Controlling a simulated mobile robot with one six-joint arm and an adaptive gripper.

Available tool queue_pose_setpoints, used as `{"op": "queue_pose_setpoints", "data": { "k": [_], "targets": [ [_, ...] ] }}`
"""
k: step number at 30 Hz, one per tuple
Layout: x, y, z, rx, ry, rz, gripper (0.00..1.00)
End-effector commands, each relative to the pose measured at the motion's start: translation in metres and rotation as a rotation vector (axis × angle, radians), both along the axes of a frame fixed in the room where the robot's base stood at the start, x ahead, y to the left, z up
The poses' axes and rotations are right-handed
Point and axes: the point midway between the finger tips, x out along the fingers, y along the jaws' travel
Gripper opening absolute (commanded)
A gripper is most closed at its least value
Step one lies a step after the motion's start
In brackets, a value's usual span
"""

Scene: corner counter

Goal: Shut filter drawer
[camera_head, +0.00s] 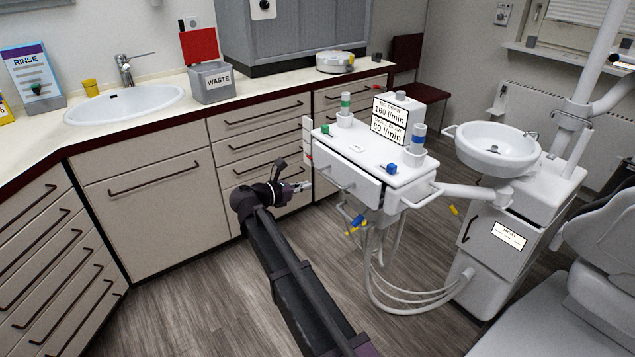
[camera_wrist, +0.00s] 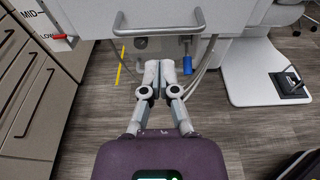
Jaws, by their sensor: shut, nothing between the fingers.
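The drawer (camera_head: 345,181) is in the white cart (camera_head: 360,149) at the centre right of the head view. Its white front carries a bar handle and seems to stand out a little from the cart body, with a dark edge at its right end. I cannot read a filter label on it. In the wrist view the drawer's grey handle (camera_wrist: 160,29) crosses the top of the picture. My gripper (camera_head: 303,186) is shut and empty, just left of the drawer front and low beside it. Its fingertips (camera_wrist: 165,66) show below the handle, apart from it.
A blue and yellow tool (camera_head: 356,222) and white hoses hang under the cart. Counter drawers (camera_head: 262,130) stand close on the left, and a basin unit (camera_head: 497,150) and a chair (camera_head: 590,270) stand on the right. The wooden floor (camera_head: 180,300) in front is clear.

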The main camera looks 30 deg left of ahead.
Motion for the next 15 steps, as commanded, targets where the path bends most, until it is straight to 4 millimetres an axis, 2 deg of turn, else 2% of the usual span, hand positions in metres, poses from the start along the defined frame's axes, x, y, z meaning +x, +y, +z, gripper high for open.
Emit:
{"op": "queue_pose_setpoints", "data": {
  "k": [3, 9, 15],
  "targets": [
    [-0.018, 0.008, 0.006, 0.000, 0.000, -0.001, 0.00],
    [-0.043, 0.020, 0.011, -0.001, 0.000, -0.003, 0.00],
    [-0.057, 0.027, 0.014, 0.000, 0.001, -0.005, 0.00]
  ]
}}
